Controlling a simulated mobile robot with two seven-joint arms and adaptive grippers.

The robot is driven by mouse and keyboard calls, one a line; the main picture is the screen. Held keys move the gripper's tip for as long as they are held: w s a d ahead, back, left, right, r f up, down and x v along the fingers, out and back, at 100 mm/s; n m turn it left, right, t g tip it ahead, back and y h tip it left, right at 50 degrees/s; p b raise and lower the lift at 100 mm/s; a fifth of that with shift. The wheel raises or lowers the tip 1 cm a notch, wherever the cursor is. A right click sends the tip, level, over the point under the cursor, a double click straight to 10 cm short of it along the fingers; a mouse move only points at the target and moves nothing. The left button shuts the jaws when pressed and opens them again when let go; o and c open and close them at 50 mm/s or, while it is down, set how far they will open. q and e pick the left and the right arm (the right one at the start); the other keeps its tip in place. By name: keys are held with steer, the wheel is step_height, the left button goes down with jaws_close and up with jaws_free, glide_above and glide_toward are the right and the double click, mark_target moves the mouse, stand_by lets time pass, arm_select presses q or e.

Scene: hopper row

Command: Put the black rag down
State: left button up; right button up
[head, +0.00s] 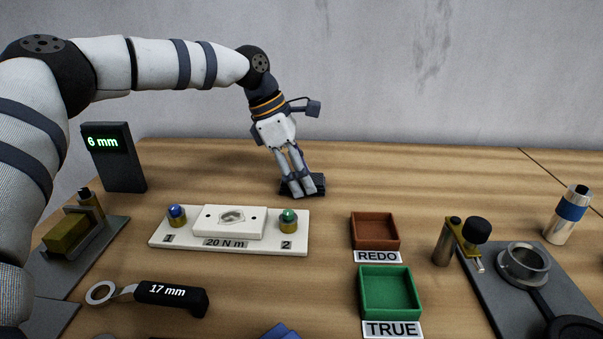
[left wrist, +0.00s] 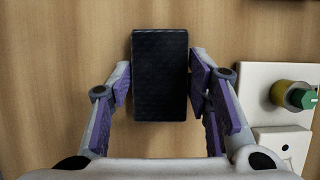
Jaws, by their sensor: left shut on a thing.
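The black rag (head: 318,181) is a flat, dark, folded block at the back of the table, behind the white 20 N m plate. My left gripper (head: 299,188) points down and is shut on it. In the left wrist view the rag (left wrist: 160,75) lies between the two fingers of the gripper (left wrist: 162,78), with wood all around it. The rag is at or very close to the table top; I cannot tell whether it touches. The fingers hide part of it in the head view. My right gripper is not in view.
The white plate (head: 165,240) with blue and green knobs lies just in front of the rag. A red REDO tray (head: 375,231) and green TRUE tray (head: 390,291) stand to the right. A 6 mm display (head: 112,157) stands left.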

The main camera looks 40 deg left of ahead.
arm_select(q)
steer(key=shift+s+f, duration=0.2)
steer(key=shift+f, duration=0.45)
steer(key=o, duration=1)
steer(key=shift+f, duration=0.1)
steer(key=shift+c, duration=0.2)
steer(key=shift+o, duration=1.3)
steer(key=shift+w+f, duration=0.1)
steer(key=v, duration=1.3)
steer(key=shift+w+d+r+p, duration=0.2)
steer(key=shift+r+p, duration=0.15)
steer(key=shift+r, duration=0.15)
steer(key=shift+f, duration=0.1)
